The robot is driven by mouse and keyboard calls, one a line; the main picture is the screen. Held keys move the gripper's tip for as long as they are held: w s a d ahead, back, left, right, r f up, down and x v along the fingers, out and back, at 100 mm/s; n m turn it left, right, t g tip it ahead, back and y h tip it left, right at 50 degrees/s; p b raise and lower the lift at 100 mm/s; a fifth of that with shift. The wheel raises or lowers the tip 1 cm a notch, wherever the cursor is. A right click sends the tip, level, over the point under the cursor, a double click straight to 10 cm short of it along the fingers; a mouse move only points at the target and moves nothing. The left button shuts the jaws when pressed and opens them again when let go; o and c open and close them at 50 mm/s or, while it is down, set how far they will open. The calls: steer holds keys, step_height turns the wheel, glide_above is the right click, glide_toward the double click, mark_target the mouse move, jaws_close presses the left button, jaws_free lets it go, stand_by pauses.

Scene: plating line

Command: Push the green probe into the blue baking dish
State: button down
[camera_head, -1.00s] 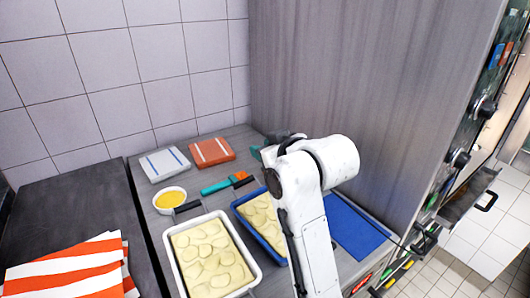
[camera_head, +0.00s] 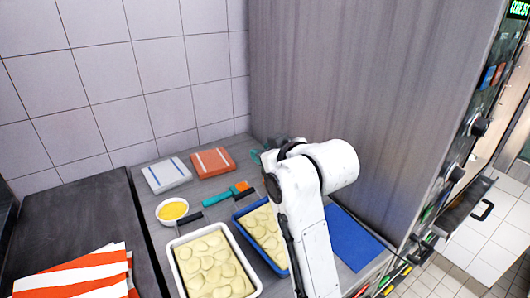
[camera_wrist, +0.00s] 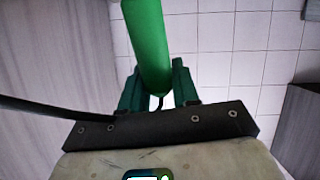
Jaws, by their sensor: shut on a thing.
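The green probe (camera_wrist: 146,45) shows large in the wrist view, pointing away from between the jaws. My gripper (camera_wrist: 157,88) is shut on it. In the head view my arm hides the probe and most of the gripper. The blue baking dish (camera_head: 279,265) holds pale sliced food and stands on the grey counter. My arm covers its right side. How far the probe is from the dish cannot be told.
A white baking dish (camera_head: 253,277) with similar food stands left of the blue one. A metal wall rises behind.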

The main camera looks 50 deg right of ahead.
steer(key=shift+r+p, duration=1.4)
steer(key=shift+r, duration=0.05)
steer(key=shift+f, duration=0.1)
